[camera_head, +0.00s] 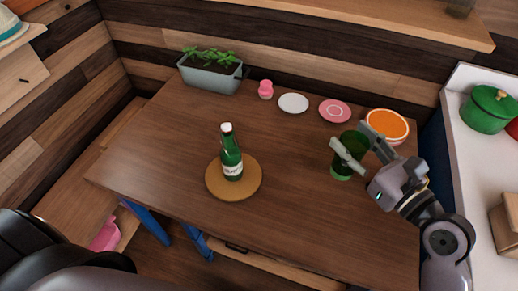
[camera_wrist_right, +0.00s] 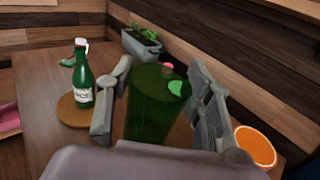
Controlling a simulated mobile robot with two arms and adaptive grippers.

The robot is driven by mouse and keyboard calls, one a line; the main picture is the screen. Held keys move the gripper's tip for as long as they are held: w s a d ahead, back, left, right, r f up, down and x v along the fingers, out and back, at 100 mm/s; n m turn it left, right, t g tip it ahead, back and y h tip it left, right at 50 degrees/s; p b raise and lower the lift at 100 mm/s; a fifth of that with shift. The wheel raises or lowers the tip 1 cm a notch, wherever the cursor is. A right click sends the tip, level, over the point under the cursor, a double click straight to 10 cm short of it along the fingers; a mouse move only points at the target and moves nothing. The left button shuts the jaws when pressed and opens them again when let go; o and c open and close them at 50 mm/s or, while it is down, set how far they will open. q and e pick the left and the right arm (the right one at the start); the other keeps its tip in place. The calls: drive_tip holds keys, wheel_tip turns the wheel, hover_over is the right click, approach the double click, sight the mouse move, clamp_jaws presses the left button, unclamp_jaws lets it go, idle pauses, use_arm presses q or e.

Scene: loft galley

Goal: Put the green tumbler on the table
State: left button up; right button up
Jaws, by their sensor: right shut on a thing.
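A dark green, see-through tumbler (camera_head: 342,170) is at the right part of the brown wooden table (camera_head: 290,229) in the head view. My right gripper (camera_head: 362,150) is shut on it, with one finger on each side. In the right wrist view the tumbler (camera_wrist_right: 155,103) fills the space between the two fingers of the gripper (camera_wrist_right: 158,100). The tumbler looks upright and over the table. I cannot tell whether its base touches the tabletop. My left gripper is not in view; a dark part of my body shows at the lower left.
A green bottle (camera_head: 231,158) stands on a round wooden board (camera_head: 214,187). Along the back are a planter (camera_head: 212,78), a pink item (camera_head: 265,89), a white plate (camera_head: 293,103), a pink plate (camera_head: 334,111) and an orange-filled bowl (camera_head: 388,125). The table's front right is clear.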

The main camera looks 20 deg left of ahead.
use_arm(q)
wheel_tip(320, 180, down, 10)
drive_tip(key=b, duration=0.8)
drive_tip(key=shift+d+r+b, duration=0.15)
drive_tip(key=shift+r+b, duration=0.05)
drive_tip(key=shift+b, duration=0.1)
use_arm(e)
drive_tip(key=a+f, duration=0.2)
drive_tip(key=f, duration=0.8)
drive_tip(key=a+f+n, duration=0.1)
drive_tip(key=f, duration=0.9)
drive_tip(key=shift+w+a+f+g+y, duration=0.15)
drive_tip(key=shift+w+a+g+y, duration=0.1)
drive_tip(key=shift+a+g+y, duration=0.15)
drive_tip(key=o, duration=1.3)
drive_tip(key=shift+f, duration=0.15)
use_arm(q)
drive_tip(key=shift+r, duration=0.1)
use_arm(e)
drive_tip(key=shift+r, duration=0.2)
